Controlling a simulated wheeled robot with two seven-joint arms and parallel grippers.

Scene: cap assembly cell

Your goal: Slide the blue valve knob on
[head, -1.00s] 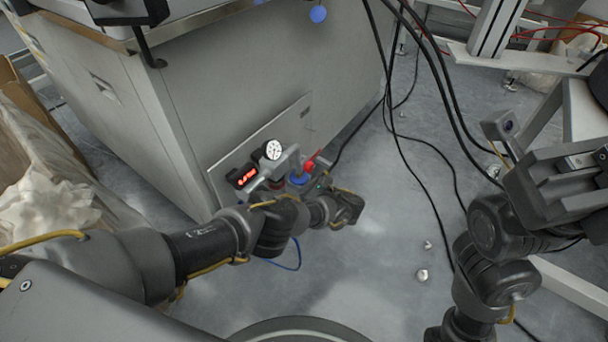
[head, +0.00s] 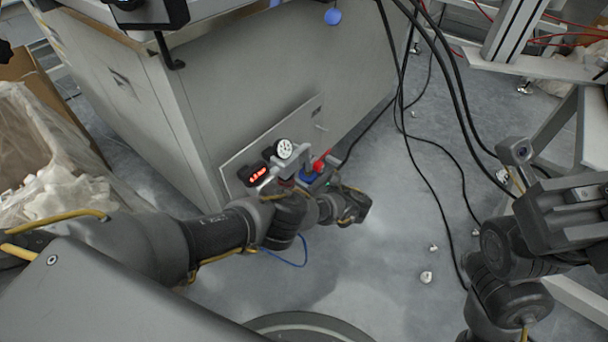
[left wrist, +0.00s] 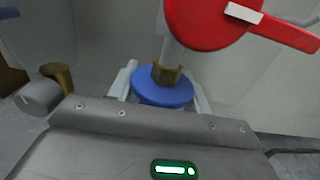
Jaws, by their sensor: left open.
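The blue valve knob (head: 308,176) is at the low panel on the cabinet side, partly hidden by my left arm in the head view. In the left wrist view the blue knob (left wrist: 160,91) sits below a brass nut (left wrist: 167,73) on a grey pipe. My left gripper (left wrist: 163,78) is open, with one light finger on each side of the knob; I cannot tell whether they touch it. In the head view the left gripper is mostly hidden behind its wrist. My right gripper (head: 580,194) is at the right edge, away from the panel; its jaws are unclear.
A red valve handle (left wrist: 212,20) is close above the knob. A dial gauge (head: 284,148) and red-lit display (head: 257,175) are beside it. A blue ball (head: 333,17) is higher on the cabinet. Black cables (head: 408,120) hang to the right over open floor.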

